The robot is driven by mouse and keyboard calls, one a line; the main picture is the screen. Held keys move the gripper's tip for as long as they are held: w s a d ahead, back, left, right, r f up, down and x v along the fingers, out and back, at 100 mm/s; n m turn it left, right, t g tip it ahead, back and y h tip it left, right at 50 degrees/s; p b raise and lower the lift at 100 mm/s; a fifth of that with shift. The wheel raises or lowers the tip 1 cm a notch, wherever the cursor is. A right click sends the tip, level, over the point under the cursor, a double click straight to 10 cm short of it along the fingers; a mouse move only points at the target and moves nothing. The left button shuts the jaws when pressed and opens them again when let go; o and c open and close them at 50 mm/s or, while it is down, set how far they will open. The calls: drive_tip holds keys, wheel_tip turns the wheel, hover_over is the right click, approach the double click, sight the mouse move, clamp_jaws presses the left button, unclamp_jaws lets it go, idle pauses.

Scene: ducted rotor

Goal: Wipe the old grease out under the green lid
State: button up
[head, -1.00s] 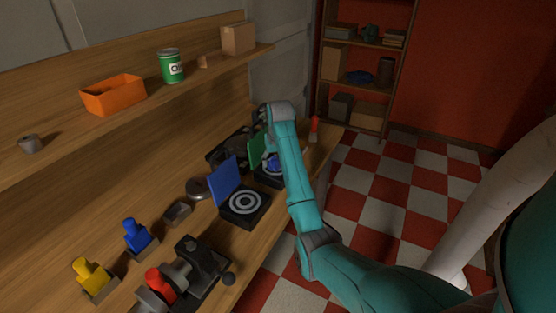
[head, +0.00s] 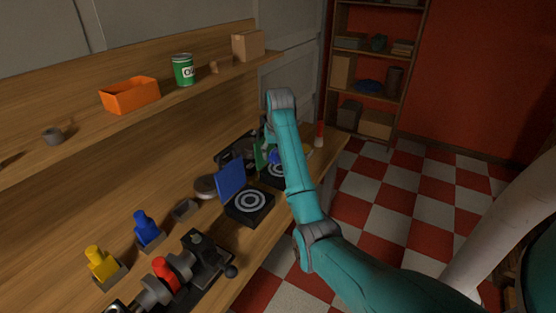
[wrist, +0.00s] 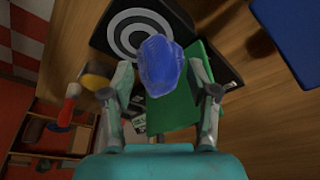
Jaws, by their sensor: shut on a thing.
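The green lid (head: 259,157) stands open on a black box (head: 270,181), partly hidden behind my arm. In the wrist view the green lid (wrist: 182,100) lies behind the blue wad, beside the black box's top with its pale ring marks (wrist: 122,35). My gripper (wrist: 166,82) is shut on a crumpled blue wad (wrist: 160,66), seen between its fingers. In the head view the blue wad (head: 274,157) shows just above the box. I cannot tell any grease on the box's face.
A second black box with rings (head: 250,205) has an open blue lid (head: 230,180) and stands nearer on the bench. A red-capped bottle (head: 320,133) stands at the far end.

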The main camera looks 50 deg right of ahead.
drive_tip(key=shift+r, duration=0.95)
drive_tip(key=shift+d, duration=0.1)
